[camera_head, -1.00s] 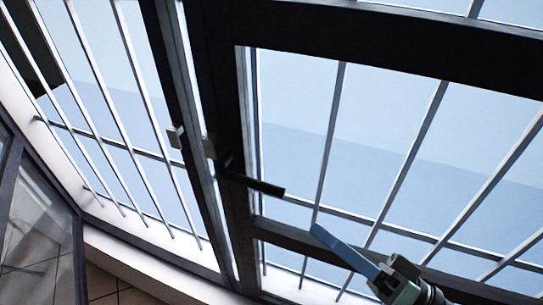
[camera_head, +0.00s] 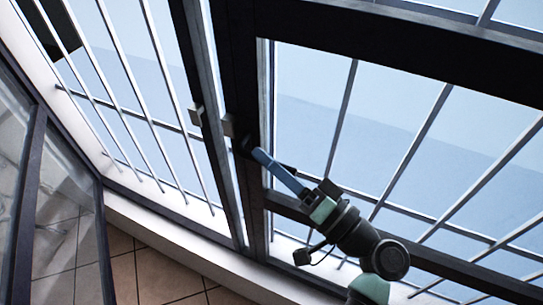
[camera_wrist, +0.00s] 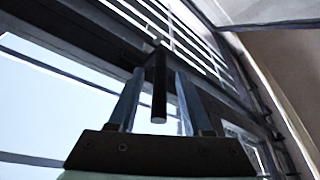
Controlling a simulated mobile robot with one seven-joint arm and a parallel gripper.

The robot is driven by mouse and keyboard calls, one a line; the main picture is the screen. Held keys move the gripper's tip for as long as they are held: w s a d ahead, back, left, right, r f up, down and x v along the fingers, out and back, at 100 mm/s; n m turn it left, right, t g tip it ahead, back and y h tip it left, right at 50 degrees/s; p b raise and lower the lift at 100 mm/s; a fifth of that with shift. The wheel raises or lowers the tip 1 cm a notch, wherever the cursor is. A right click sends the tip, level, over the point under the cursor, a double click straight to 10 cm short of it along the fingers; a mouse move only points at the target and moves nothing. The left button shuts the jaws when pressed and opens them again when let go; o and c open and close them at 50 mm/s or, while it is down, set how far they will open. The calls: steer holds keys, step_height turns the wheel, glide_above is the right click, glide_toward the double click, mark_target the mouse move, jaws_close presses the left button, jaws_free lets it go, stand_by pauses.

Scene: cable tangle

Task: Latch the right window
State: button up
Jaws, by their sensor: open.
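The right window (camera_head: 400,48) has a dark frame and appears closed against the dark centre post. Its black lever handle (camera_head: 243,147) sits on its left frame member, mostly hidden behind my gripper in the head view. My gripper (camera_head: 259,154) has blue fingers and reaches up to the handle from the lower right. In the wrist view, the round end of the handle (camera_wrist: 159,108) points towards the camera between the two open fingers of my gripper (camera_wrist: 159,73). A gap shows on both sides of the handle, so the fingers look apart from it.
A glazed leaf with a dark frame (camera_head: 28,205) stands open at the lower left. Pale metal bars (camera_head: 349,105) run outside the openings. A white sill (camera_head: 180,238) runs below, with a tiled floor (camera_head: 150,270) beneath. Small pale blocks (camera_head: 197,115) sit on the centre post.

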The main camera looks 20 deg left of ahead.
jaws_close()
stand_by(1.4)
